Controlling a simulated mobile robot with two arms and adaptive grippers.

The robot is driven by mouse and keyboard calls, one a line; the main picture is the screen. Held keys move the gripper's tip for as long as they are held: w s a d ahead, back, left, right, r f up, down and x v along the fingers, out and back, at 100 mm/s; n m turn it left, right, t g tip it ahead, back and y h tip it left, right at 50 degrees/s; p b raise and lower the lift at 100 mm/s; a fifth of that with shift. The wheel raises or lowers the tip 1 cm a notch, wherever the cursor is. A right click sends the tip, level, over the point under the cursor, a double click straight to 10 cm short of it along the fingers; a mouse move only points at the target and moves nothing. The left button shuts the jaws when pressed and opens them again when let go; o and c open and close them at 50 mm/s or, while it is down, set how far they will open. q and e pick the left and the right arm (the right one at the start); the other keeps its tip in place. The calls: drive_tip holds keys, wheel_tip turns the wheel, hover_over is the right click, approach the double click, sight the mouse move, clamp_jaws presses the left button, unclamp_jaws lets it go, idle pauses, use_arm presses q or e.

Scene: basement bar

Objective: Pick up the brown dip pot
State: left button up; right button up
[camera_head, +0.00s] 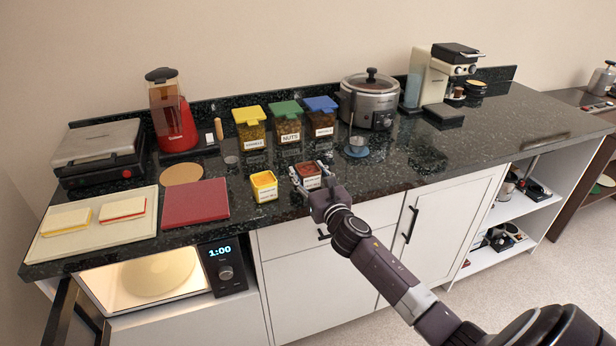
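The brown dip pot (309,169) is a small square pot with a white label, upright on the dark counter near its front edge. My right gripper (311,178) reaches in from the lower right. Its fingers are spread, one on each side of the brown pot. The gripper's body hides part of the pot's lower front. I cannot tell whether the fingers touch it. My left gripper is not in view.
A yellow dip pot (264,186) stands just left of the brown one. Lidded jars (287,124) stand behind, with a slow cooker (370,100) further right. A red board (195,203) lies to the left. An open microwave (240,270) sits below the counter.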

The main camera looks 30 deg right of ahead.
drive_tip(key=c, duration=0.7)
drive_tip(key=shift+c, duration=0.9)
drive_tip(key=shift+r, duration=0.15)
